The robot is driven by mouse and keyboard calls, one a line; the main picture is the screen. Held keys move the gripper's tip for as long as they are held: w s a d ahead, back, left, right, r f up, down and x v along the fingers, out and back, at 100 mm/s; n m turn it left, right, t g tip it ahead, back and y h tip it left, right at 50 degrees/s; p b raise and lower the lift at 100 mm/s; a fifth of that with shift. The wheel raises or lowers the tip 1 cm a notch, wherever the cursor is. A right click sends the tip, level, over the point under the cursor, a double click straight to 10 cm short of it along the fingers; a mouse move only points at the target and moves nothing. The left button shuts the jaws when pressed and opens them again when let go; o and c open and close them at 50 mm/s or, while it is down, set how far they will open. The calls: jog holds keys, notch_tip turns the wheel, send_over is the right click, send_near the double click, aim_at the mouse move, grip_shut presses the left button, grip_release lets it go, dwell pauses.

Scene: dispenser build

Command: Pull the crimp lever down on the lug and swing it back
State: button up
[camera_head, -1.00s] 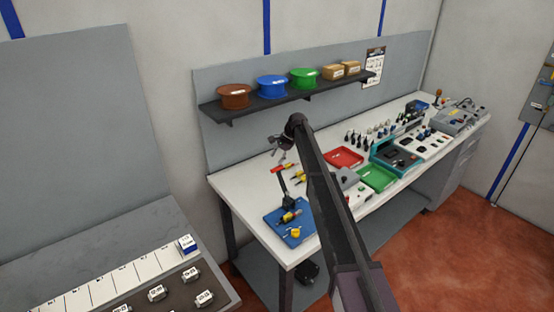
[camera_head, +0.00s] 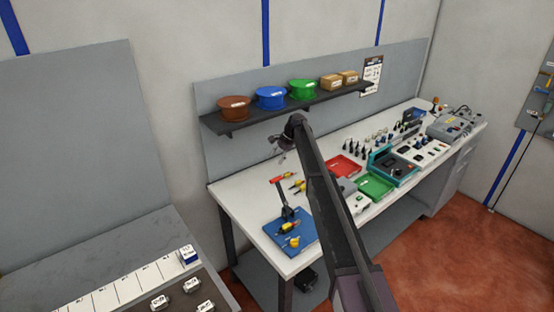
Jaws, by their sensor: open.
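The crimp lever (camera_head: 285,200) stands upright, leaning slightly left, with a red handle (camera_head: 278,181) on top of its black arm. It rises from a press on a blue base plate (camera_head: 270,229) at the near left corner of the bench. A yellow and black piece (camera_head: 287,228) lies at the foot of the press; I cannot tell whether this is the lug. My gripper (camera_head: 281,157) is open and empty. In the picture it appears above the red handle, apart from it. My arm hides part of the bench.
The white bench (camera_head: 237,190) also holds several yellow-handled tools, a red tray (camera_head: 343,165), a green tray (camera_head: 375,187) and a teal device (camera_head: 391,167). A shelf with drums (camera_head: 270,98) hangs behind. Another worktop (camera_head: 80,258) is at lower left.

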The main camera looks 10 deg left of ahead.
jog(key=shift+w+a+r+p, duration=0.1)
jog(key=shift+w+r+p, duration=0.4)
jog(key=shift+r+p, duration=0.3)
jog(key=shift+w+d+r+p, duration=0.1)
jog(key=shift+w+r+p, duration=0.45)
jog(key=shift+r+p, duration=0.25)
jog(key=shift+w+a+r+p, duration=0.1)
jog(key=shift+w+r+p, duration=0.4)
jog(key=shift+r+p, duration=0.3)
jog(key=s+d+f+n+t+h+b, duration=0.15)
jog(key=s+d+f+b, duration=0.3)
jog(key=s+d, duration=0.8)
jog(key=s+d+f+n+h+b, duration=0.15)
jog(key=s+d+f+b, duration=0.3)
jog(key=s+d, duration=0.8)
jog(key=s+d+f+n+b, duration=0.1)
jog(key=s+d+f+b, duration=0.1)
jog(key=s+d, duration=0.3)
jog(key=s+d+f+n+h+b, duration=0.1)
jog(key=s+d, duration=0.4)
jog(key=s, duration=0.7)
jog(key=s+d+f+n+h+b, duration=0.1)
jog(key=s+d+f+n+b, duration=0.1)
jog(key=s, duration=0.7)
jog(key=d+f+b, duration=0.1)
jog(key=d+f, duration=0.1)
jog(key=d, duration=0.1)
jog(key=shift+s+d+f, duration=0.2)
jog(key=shift+s+f, duration=0.05)
jog(key=shift+s, duration=0.1)
